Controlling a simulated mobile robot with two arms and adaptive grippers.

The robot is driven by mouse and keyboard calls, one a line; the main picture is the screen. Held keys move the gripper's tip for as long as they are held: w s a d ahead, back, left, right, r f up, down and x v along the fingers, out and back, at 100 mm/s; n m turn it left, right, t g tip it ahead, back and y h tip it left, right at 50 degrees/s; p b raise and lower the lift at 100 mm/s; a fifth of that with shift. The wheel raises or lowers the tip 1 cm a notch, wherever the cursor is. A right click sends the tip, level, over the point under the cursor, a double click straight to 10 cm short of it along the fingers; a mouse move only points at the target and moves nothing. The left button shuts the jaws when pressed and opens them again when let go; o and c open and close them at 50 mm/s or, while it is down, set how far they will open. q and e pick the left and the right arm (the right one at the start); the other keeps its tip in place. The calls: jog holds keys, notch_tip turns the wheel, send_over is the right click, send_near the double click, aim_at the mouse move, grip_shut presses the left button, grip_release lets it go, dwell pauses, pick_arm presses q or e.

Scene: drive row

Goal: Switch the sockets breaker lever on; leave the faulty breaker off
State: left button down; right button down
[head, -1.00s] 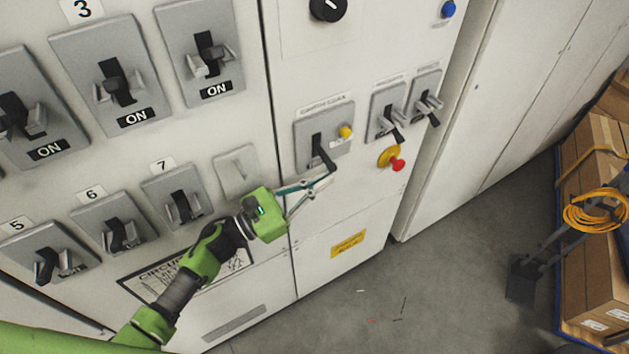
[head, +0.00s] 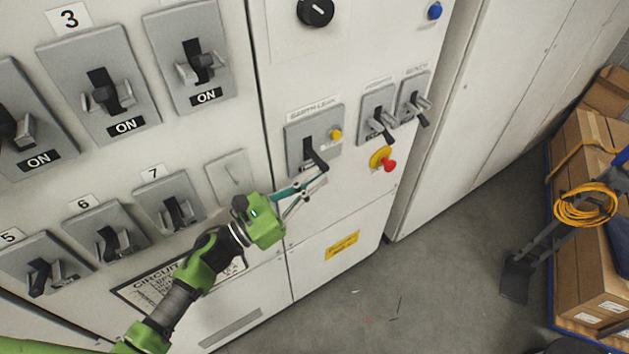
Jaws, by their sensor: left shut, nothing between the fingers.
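My left gripper (head: 323,171) is shut and empty. Its fingertips are at the lower end of the black lever (head: 314,158) on the earth-leak switch (head: 296,141); I cannot tell whether they touch it. That lever points down and to the right. Numbered breakers 5 (head: 16,270), 6 (head: 84,231) and 7 (head: 155,194) sit in the lower row with their levers down. Two small breakers (head: 368,100) (head: 406,84) right of the earth-leak switch also have levers down. Their labels are too small to read, so I cannot tell which is sockets or faulty. My right gripper is out of view.
Large breakers at the upper left, including number 3 (head: 139,93), show ON plates. A red knob on a yellow base (head: 383,160) and a yellow button (head: 336,135) stick out near the gripper.

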pick_arm(q)
jog(key=r+n, duration=0.1)
jog(key=n, duration=0.1)
jog(key=r+n, duration=0.1)
jog(key=shift+s+d+r+t+y, duration=0.15)
jog(key=shift+s+r+t+y, duration=0.15)
jog(key=shift+r+t, duration=0.1)
jog(key=shift+f, duration=0.1)
jog(key=v, duration=0.7)
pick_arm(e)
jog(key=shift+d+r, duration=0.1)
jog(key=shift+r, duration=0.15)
pick_arm(q)
jog(key=shift+s, duration=0.15)
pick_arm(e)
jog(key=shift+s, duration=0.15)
